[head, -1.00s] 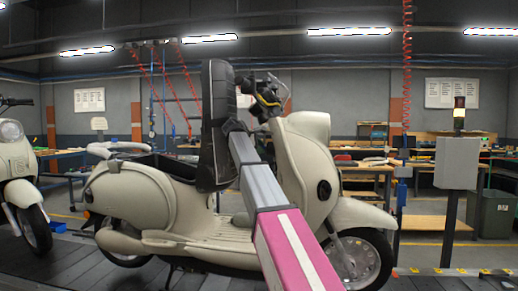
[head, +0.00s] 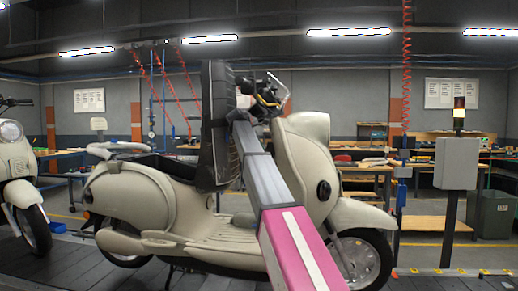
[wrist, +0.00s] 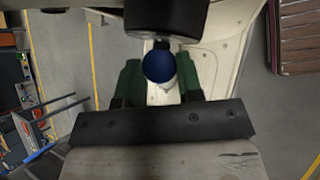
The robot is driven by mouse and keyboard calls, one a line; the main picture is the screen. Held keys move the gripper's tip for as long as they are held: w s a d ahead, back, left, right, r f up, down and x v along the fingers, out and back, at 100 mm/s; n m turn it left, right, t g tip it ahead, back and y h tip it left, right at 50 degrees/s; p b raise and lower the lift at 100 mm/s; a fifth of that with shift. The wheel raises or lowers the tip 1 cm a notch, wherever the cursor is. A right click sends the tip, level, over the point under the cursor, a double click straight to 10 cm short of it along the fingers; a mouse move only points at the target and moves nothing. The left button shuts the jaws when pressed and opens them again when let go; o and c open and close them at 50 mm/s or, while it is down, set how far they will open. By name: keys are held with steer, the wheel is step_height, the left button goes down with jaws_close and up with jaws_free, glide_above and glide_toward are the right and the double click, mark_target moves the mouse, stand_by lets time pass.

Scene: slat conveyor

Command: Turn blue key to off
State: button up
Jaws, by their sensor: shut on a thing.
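The blue key (wrist: 159,65) shows as a round blue knob in the wrist view, just below a dark round housing (wrist: 165,15) on the cream scooter. My gripper (wrist: 158,80) has green fingers on either side of the blue key and is shut on it. The key's turned position cannot be read. In the head view the cream scooter (head: 180,200) stands side-on, with its handlebar (head: 268,92) at the top. My arm crosses in front of it, and the key and fingertips cannot be made out there.
A tall black ribbed panel (head: 214,125), perhaps the raised seat, stands close beside my arm. Another scooter (head: 20,160) is at the far left. A grey control box (head: 456,163) on a post and workbenches stand behind. The dark slat conveyor (head: 70,262) runs under the scooters.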

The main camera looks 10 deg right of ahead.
steer(key=shift+o, duration=0.2)
steer(key=shift+w+a+r+n+g, duration=0.15)
steer(key=shift+n+g, duration=0.15)
steer(key=shift+g, duration=0.2)
steer(key=o, duration=0.6)
steer(key=shift+y, duration=0.3)
steer(key=o, duration=0.4)
